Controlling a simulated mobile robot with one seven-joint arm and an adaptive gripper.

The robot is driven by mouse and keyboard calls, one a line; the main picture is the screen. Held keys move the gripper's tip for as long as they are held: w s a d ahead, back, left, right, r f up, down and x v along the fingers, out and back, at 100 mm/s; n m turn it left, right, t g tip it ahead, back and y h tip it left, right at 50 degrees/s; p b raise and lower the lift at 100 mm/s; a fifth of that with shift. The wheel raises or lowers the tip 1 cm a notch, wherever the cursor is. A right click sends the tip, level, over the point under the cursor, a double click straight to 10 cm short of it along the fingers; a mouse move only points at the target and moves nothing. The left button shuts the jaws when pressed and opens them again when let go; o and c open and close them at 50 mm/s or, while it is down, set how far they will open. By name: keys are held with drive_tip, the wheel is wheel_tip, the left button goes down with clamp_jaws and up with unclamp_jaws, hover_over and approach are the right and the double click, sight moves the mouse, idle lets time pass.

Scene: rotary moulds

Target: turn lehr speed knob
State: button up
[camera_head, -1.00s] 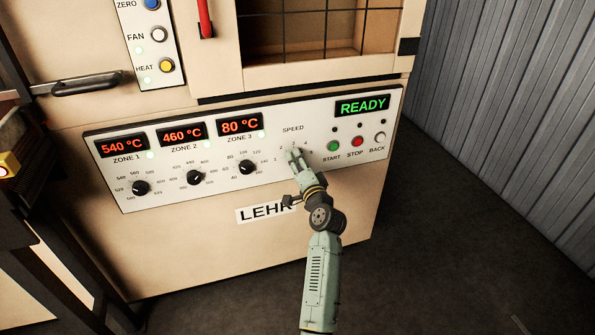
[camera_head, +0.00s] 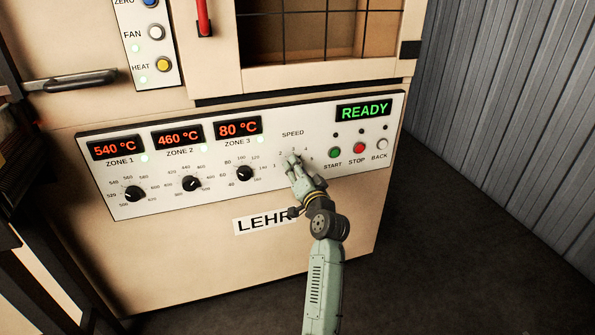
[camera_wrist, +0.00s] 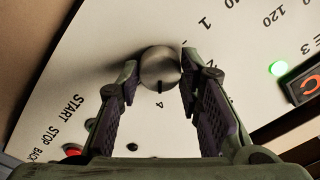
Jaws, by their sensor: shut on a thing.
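The lehr speed knob (camera_wrist: 159,68) is a round grey metal knob on the white panel, seen between my fingertips in the wrist view. A dark mark on it points towards the printed 4. My gripper (camera_wrist: 160,66) is shut on the knob, with one finger on each side.
The white lehr panel (camera_head: 215,198) has three zone knobs left of my gripper. To the right are the green start button (camera_head: 334,153), the red stop button (camera_head: 359,148) and a pale back button (camera_head: 383,144). A green READY display (camera_head: 365,111) is above them. Floor on the right is clear.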

drive_tip(key=o, duration=1.2)
drive_tip(key=shift+c, duration=0.2)
drive_tip(key=v, duration=1.2)
